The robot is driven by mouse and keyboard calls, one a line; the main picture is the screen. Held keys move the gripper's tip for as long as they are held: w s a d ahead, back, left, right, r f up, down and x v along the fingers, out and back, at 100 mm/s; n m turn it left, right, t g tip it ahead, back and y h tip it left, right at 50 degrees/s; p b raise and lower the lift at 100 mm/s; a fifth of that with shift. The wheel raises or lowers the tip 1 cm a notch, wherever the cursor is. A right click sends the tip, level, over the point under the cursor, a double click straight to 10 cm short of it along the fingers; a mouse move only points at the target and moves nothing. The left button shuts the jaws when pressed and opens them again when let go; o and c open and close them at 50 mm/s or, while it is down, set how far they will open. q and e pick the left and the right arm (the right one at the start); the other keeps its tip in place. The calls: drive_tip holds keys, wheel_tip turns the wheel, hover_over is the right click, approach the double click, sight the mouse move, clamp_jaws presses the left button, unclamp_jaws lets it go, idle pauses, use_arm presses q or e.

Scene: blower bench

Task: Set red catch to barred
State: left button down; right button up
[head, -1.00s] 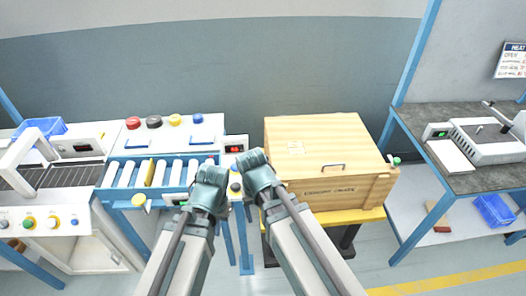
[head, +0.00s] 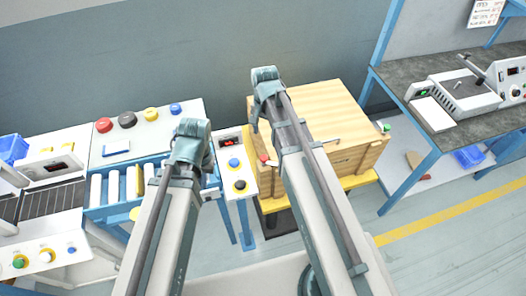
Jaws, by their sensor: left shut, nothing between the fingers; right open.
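A wooden crate (head: 322,101) stands on a yellow-topped stand to the right of centre. A small red knob, which looks like the red catch (head: 264,158), shows at the crate's lower left front, beside my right arm. Its setting is too small to tell. My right gripper (head: 264,72) is open and empty, above the crate's back left corner, beyond the red catch. My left gripper (head: 193,126) is shut and empty, over the right end of the roller conveyor, left of the crate. My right forearm hides part of the crate's front and lid.
A green knob (head: 384,127) sits at the crate's right side. A narrow panel (head: 236,174) with blue and black buttons stands left of the crate. The roller conveyor (head: 97,188) and button console (head: 140,134) lie left. A dark workbench (head: 420,70) stands right, beyond clear floor.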

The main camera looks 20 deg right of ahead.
sight(264, 157)
wheel_tip(264, 157, down, 14)
drive_tip(key=b, duration=1.3)
drive_tip(key=shift+b, duration=0.3)
drive_tip(key=shift+r, duration=0.1)
clamp_jaws()
